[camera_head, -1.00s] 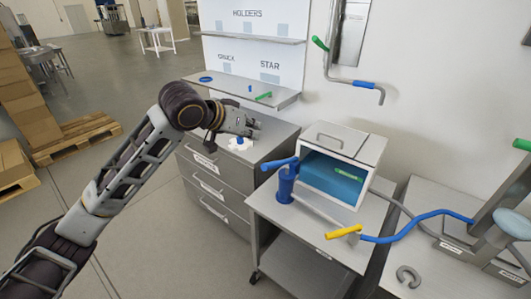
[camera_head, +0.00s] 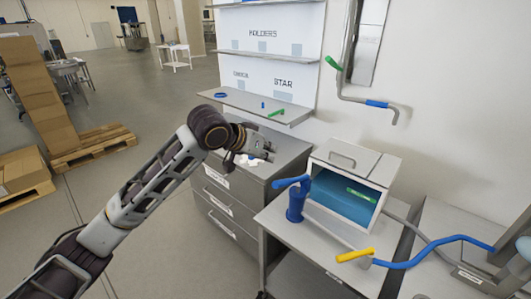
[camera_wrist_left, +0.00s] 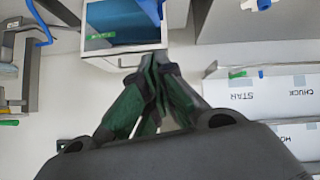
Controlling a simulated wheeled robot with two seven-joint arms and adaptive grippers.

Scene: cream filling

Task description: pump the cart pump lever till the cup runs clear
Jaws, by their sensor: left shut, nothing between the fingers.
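The blue cart pump (camera_head: 296,204) stands upright on the grey cart (camera_head: 290,240), its blue lever (camera_head: 291,182) sticking out to the left at the top. A white box (camera_head: 350,170) with a blue interior and a green strip stands behind it; it also shows in the left wrist view (camera_wrist_left: 122,40). A yellow-ended spout (camera_head: 354,255) is at the cart's front right. My left gripper (camera_head: 270,151) is above the drawer cabinet, left of and apart from the lever. Its fingers are together and empty in the left wrist view (camera_wrist_left: 158,62). I cannot make out a cup. My right gripper is out of view.
The drawer cabinet (camera_head: 232,205) stands left of the cart, with a small white item (camera_head: 252,162) on top. A shelf (camera_head: 240,103) with small blue and green parts is behind it. A blue hose (camera_head: 440,247) runs right.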

